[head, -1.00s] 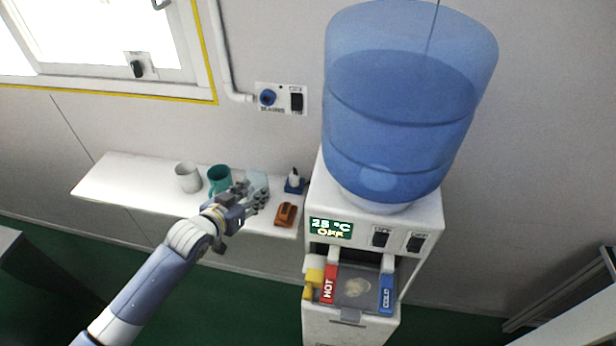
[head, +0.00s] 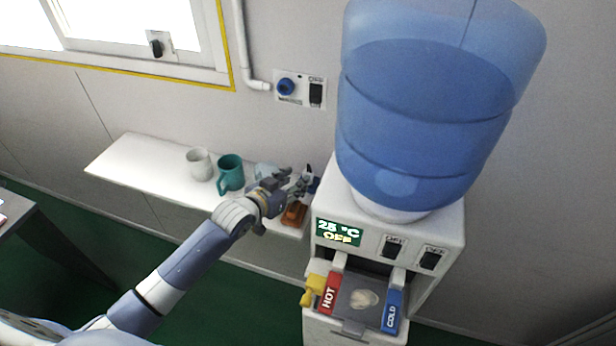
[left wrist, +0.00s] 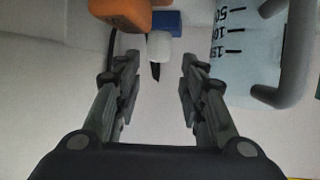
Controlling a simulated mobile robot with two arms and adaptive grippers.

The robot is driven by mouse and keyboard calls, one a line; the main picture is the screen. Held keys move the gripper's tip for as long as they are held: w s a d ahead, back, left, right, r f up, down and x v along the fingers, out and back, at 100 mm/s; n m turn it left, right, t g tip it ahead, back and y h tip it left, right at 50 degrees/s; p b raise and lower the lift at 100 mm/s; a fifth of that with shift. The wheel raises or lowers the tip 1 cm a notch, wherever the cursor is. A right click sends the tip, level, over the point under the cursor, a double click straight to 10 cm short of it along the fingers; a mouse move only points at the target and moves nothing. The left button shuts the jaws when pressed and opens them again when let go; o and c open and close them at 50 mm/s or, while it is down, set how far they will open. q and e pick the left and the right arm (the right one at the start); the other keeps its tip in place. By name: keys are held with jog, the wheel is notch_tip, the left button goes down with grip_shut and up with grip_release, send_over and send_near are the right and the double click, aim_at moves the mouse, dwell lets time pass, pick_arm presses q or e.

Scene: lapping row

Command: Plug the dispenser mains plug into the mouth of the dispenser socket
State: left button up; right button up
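The dispenser socket (head: 287,87) is a round blue fitting on a white wall plate, beside a dark switch. What looks like the mains plug is a small white piece (left wrist: 160,47) by a blue block (left wrist: 166,20) at the shelf's right end; a dark part shows below it. My left gripper (head: 295,183) is over that end of the shelf and partly hides the plug and block in the head view. In the left wrist view the gripper (left wrist: 160,75) is open and empty, with the white piece just past and between its fingertips. I cannot tell whether they touch. My right gripper is out of view.
On the white shelf (head: 150,172) stand a white mug (head: 199,164), a teal mug (head: 230,172), a clear graduated jug (left wrist: 240,45) and an orange object (head: 294,214). The water dispenser (head: 450,225) stands close on the right. The shelf's left end is clear.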

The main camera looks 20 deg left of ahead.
pick_arm(q)
jog(key=shift+f+p+x, duration=0.15)
jog(key=shift+p+x, duration=0.15)
jog(key=shift+x, duration=1.3)
jog(key=shift+f+p+x, duration=0.2)
jog(key=shift+p+x, duration=0.05)
jog(key=shift+x, duration=1.35)
jog(key=shift+s+r, duration=0.1)
jog(key=shift+s, duration=0.1)
jog(key=c, duration=0.8)
